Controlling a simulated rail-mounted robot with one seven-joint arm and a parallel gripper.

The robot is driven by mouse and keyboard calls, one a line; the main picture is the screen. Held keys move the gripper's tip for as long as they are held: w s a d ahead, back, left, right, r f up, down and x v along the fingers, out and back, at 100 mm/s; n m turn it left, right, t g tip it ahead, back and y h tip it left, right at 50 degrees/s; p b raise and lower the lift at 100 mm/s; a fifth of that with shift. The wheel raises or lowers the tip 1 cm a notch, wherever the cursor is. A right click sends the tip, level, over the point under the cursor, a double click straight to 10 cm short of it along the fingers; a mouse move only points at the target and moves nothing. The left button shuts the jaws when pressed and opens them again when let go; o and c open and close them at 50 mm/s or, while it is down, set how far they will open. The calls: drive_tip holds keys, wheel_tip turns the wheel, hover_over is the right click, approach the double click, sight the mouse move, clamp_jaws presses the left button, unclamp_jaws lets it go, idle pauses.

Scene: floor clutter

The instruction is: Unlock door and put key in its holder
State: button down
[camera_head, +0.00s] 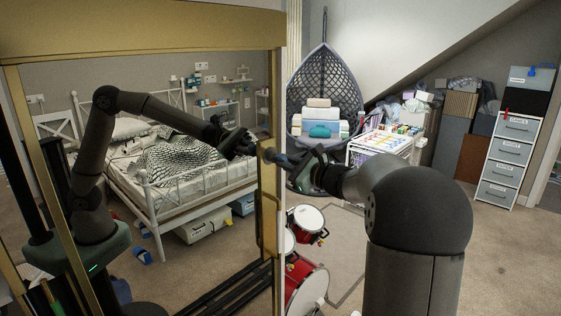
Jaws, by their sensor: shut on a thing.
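The door (145,32) is a tall mirror panel in a gold frame at the left, with a gold handle plate (268,225) on its right edge. My gripper (277,157) comes in from the right and is shut at the door's right edge, above the handle plate, at lock height. The small thing between its fingers, apparently the key, is hidden by the fingers and too small to make out. The lock is covered too. The mirror reflects my arm. I cannot pick out a key holder in this view.
Red drums (307,218) stand on the floor just beyond the door's edge. A hanging chair (325,90), a white cart (383,142) and a drawer cabinet (511,150) stand farther back. Carpet is free at the right. The bed (178,170) appears in the mirror.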

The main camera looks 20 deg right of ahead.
drive_tip(key=shift+n+b, duration=3.2)
drive_tip(key=shift+b, duration=2.4)
drive_tip(key=shift+n+b, duration=2.8)
drive_tip(key=shift+b, duration=1.15)
drive_tip(key=shift+s+d+b, duration=0.25)
drive_tip(key=shift+s+b, duration=0.1)
drive_tip(key=shift+s, duration=0.1)
